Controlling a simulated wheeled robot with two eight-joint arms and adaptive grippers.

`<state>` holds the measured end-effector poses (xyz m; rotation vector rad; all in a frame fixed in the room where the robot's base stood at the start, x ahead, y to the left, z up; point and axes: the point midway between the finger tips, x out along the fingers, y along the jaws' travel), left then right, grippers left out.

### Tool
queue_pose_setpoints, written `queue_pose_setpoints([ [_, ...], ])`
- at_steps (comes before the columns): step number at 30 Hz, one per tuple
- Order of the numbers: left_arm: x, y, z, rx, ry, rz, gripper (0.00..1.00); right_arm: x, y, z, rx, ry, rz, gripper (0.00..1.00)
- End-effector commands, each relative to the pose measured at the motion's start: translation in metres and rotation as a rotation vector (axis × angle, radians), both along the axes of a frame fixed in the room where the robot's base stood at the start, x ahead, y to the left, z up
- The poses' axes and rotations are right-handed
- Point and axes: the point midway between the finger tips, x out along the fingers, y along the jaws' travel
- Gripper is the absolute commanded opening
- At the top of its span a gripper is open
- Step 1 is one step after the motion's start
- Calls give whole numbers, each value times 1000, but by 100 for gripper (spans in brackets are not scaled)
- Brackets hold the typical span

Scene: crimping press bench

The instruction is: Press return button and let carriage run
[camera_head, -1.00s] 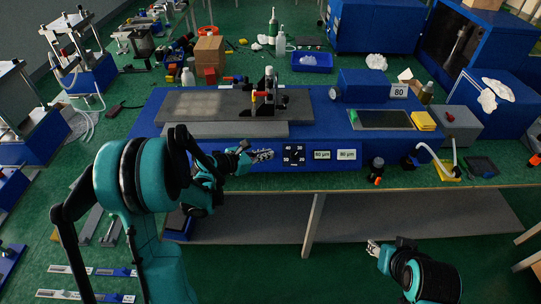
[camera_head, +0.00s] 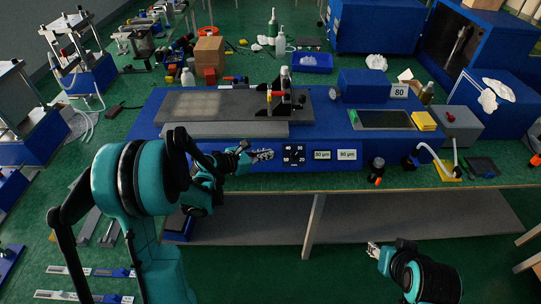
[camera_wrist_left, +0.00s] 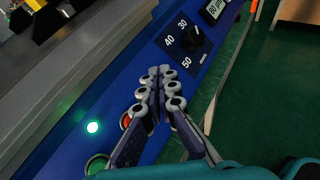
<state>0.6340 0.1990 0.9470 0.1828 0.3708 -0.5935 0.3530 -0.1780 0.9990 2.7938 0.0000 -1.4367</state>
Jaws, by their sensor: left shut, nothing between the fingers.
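My left gripper (camera_head: 262,155) is shut and empty at the front face of the blue machine (camera_head: 335,155), left of the dial (camera_head: 294,154). In the left wrist view its closed fingers (camera_wrist_left: 160,90) lie over the panel. A red button (camera_wrist_left: 125,121) is partly hidden beside them. A green button (camera_wrist_left: 97,163) sits nearer the lower edge, and a small light (camera_wrist_left: 92,127) glows. I cannot tell which button is the return one or whether a finger touches any. The carriage (camera_head: 285,98) stands on the grey bed, right of the long plate (camera_head: 205,104).
My right gripper (camera_head: 373,249) hangs low in front of the bench, apart from everything. A gauge box (camera_head: 365,87) marked 80 and a dark screen (camera_head: 385,120) are on the machine's right. A black knob (camera_head: 376,165) stands at the front edge.

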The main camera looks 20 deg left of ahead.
Motion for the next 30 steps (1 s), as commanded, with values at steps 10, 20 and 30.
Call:
queue_pose_setpoints([
  [10, -19, -5, 22, -1, -1, 0, 0, 0, 0, 15, 0, 0, 0, 40],
  [20, -39, -11, 42, -1, -1, 0, 0, 0, 0, 29, 0, 0, 0, 40],
  [30, -41, -12, 43, -1, -1, 0, 0, 0, 0, 29, 0, 0, 0, 40],
])
